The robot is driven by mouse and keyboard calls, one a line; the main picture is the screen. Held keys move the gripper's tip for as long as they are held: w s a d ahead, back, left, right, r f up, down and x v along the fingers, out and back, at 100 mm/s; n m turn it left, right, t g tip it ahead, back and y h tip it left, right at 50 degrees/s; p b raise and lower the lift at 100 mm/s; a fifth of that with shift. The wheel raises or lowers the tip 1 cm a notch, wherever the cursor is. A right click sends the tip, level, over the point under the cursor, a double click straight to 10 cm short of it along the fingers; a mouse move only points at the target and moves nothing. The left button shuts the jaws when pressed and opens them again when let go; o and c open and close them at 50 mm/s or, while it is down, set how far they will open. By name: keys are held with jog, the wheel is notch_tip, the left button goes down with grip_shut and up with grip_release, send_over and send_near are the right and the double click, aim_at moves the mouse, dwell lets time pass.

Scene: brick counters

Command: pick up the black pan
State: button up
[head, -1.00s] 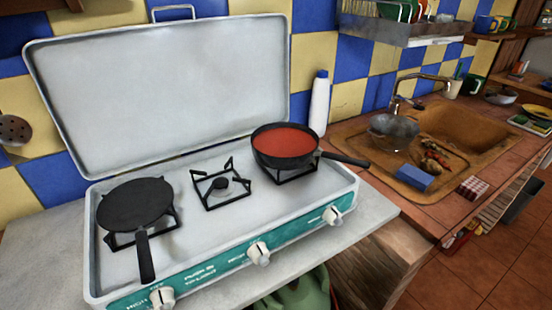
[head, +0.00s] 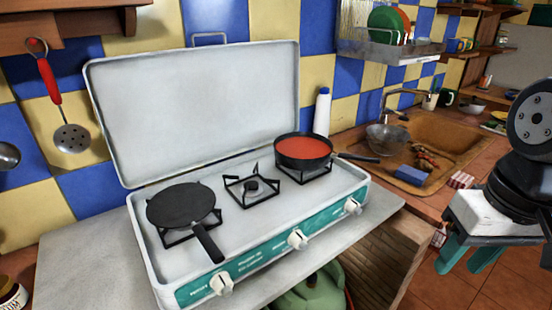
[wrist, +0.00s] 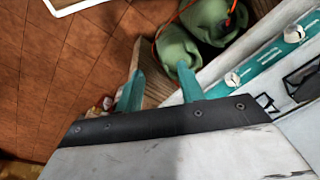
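A flat black pan (head: 181,205) lies on the left burner of the camping stove (head: 262,262) in the head view. Its handle (head: 208,242) points toward the stove's front edge. A second black pan (head: 303,163), deeper and filled with red sauce (head: 302,147), stands on the right burner. Its handle (head: 358,157) points right. My gripper (head: 463,268) is at the right of the head view, away from both pans. In the wrist view its teal fingers (wrist: 158,72) are apart, with nothing held between them. Neither pan is identifiable in the wrist view.
The stove's raised lid (head: 195,110) stands behind the burners. A white bottle (head: 322,112) is behind the right pan. A sink (head: 435,135) lies to the right. A green gas bottle (head: 312,293) is below the counter. A red-handled skimmer (head: 50,80) hangs at left.

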jog(key=w+a+f+g+y, duration=0.1)
jog(key=w+a+y, duration=0.5)
jog(key=w, duration=0.1)
jog(key=m+t+y, duration=0.5)
jog(key=m+t, duration=0.3)
jog(key=t, duration=0.4)
send_near(363, 156)
jog(key=w+a+f, duration=0.1)
jog(key=w+a, duration=0.1)
jog(key=w, duration=0.1)
jog(key=x, duration=0.6)
jog(key=shift+a+f, duration=0.1)
jog(key=shift+a, duration=0.25)
grip_shut()
